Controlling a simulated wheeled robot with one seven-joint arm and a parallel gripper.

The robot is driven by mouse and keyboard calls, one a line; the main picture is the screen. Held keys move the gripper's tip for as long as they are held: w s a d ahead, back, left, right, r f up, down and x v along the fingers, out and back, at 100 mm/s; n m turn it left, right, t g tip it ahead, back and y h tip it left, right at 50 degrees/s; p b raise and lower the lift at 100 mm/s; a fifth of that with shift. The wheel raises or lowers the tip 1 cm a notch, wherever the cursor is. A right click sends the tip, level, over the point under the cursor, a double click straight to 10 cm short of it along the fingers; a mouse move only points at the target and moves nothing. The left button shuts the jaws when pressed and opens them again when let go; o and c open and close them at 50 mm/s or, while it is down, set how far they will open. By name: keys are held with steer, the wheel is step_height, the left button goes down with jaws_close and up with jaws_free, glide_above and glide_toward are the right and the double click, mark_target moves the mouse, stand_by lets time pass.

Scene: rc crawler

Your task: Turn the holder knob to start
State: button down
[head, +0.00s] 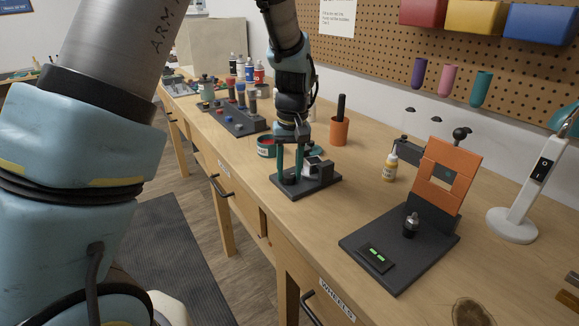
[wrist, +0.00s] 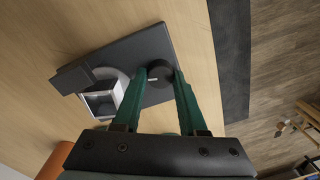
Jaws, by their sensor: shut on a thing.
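The holder is a dark rectangular base (head: 318,185) on the bench, with a grey block and a light box-like part (wrist: 103,98) on it. Its round black knob (wrist: 160,72) has a short white mark and sits near one end of the base. My gripper (head: 290,178) points down over the holder. In the wrist view its two green fingers (wrist: 178,82) reach down on either side of the knob and are shut on it. The fingers hide part of the knob in the head view.
A dark stand with an orange upright panel (head: 448,178) is to the right. A rack with several bottles (head: 240,118) is behind to the left. Bare bench lies between the holder and the stand.

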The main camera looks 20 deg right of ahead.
mark_target(291, 174)
steer(key=shift+n+p, duration=0.4)
steer(key=shift+n, duration=1.2)
steer(key=c, duration=0.7)
jaws_free()
steer(key=shift+c, duration=0.2)
step_height(291, 174, up, 11)
steer(key=b, duration=0.2)
steer(key=shift+d, duration=0.25)
steer(key=shift+f, duration=0.1)
